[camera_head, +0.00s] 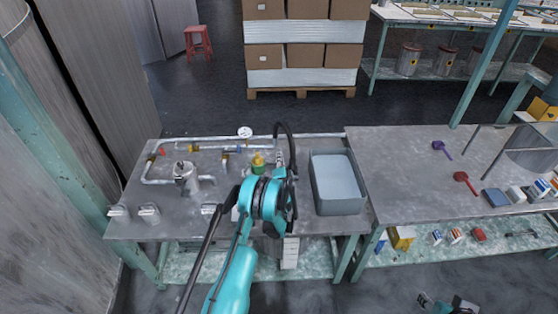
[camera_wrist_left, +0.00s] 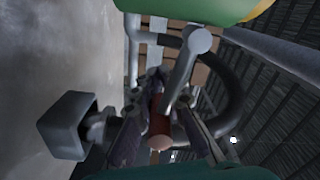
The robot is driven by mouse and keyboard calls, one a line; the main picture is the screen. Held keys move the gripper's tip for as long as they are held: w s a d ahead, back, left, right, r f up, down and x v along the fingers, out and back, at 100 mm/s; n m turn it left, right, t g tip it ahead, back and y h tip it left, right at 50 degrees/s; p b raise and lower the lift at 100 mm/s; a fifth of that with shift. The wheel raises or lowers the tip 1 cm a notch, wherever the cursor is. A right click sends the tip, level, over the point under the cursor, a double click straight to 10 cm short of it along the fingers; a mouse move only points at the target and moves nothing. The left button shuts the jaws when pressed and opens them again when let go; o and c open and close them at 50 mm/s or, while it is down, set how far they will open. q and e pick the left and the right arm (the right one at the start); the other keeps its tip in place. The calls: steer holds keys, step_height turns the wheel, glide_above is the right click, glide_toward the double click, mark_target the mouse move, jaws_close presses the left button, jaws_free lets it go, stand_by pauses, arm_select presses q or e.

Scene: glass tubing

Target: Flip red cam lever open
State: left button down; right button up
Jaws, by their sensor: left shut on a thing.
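My left gripper (camera_head: 281,168) is at the back of the left bench, near a black hose and a green and yellow fitting (camera_head: 257,162). My own wrist hides most of its fingers in the head view. In the left wrist view, the left gripper (camera_wrist_left: 158,102) is shut on a red-brown bar, which looks like the red cam lever (camera_wrist_left: 158,128). A grey rod runs just beside it. The green and yellow fitting fills the top edge of that view. A part of my right arm, perhaps its gripper (camera_head: 450,303), shows at the bottom edge; its fingers are unclear.
A grey bin (camera_head: 338,190) stands to the right of the gripper. Pipework with a white gauge (camera_head: 245,132) and a metal pot (camera_head: 186,178) are to the left. The black hose (camera_head: 291,145) arches close by. The right bench (camera_head: 405,165) has open space at its left.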

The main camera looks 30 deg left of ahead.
arm_select(q)
steer(key=shift+r+n, duration=0.45)
steer(key=shift+n, duration=0.35)
steer(key=c, duration=1.5)
jaws_free()
steer(key=shift+c, duration=0.2)
step_height(320, 180, up, 10)
